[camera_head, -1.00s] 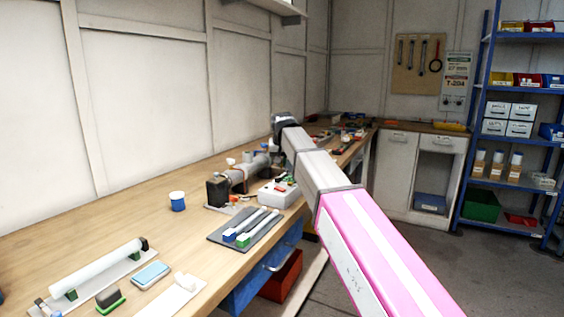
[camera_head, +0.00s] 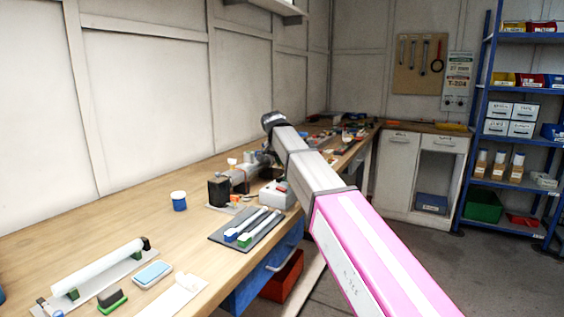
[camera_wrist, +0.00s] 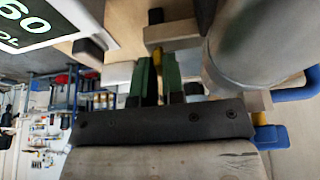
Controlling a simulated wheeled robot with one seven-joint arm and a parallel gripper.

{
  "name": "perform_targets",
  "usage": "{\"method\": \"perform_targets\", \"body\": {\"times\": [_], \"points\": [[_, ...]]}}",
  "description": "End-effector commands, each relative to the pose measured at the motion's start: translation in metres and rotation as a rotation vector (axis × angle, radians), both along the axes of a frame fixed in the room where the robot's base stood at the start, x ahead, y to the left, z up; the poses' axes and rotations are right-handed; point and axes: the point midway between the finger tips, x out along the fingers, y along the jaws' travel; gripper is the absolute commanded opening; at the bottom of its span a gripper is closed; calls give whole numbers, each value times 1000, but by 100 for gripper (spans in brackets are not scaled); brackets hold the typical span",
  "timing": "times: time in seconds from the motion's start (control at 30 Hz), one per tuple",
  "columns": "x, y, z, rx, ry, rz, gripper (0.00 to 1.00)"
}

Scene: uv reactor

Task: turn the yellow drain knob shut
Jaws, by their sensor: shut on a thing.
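In the wrist view my gripper (camera_wrist: 158,68) shows as two green fingers close together on a dark mount. The yellow drain knob (camera_wrist: 157,54) shows as a narrow yellow strip between the fingers, and the gripper is shut on it. Most of the knob is hidden, so its turn angle cannot be told. A large grey cylinder (camera_wrist: 262,40) of the reactor lies just right of the fingers. In the head view the reactor (camera_head: 236,178) stands on the bench; my arm reaches over beside it and hides the knob and fingers.
A display panel (camera_wrist: 35,22) is close at the upper left of the wrist view. Blue parts (camera_wrist: 270,137) lie at its right. On the bench (camera_head: 120,215) are a blue-and-white cup (camera_head: 179,201), a dark mat with tubes (camera_head: 222,237) and a white box (camera_head: 272,194).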

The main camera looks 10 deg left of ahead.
Motion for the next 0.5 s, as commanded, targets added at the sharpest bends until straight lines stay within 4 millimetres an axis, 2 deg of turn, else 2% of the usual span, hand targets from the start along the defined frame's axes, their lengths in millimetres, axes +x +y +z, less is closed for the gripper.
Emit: {"method": "perform_targets", "body": {"times": [0.37,0.4,0.43,0.5], "points": [[0,0,0,2,2,-5,0],[0,0,0,2,2,-5,22],[0,0,0,2,2,-5,32],[0,0,0,1,2,-4,35]]}}
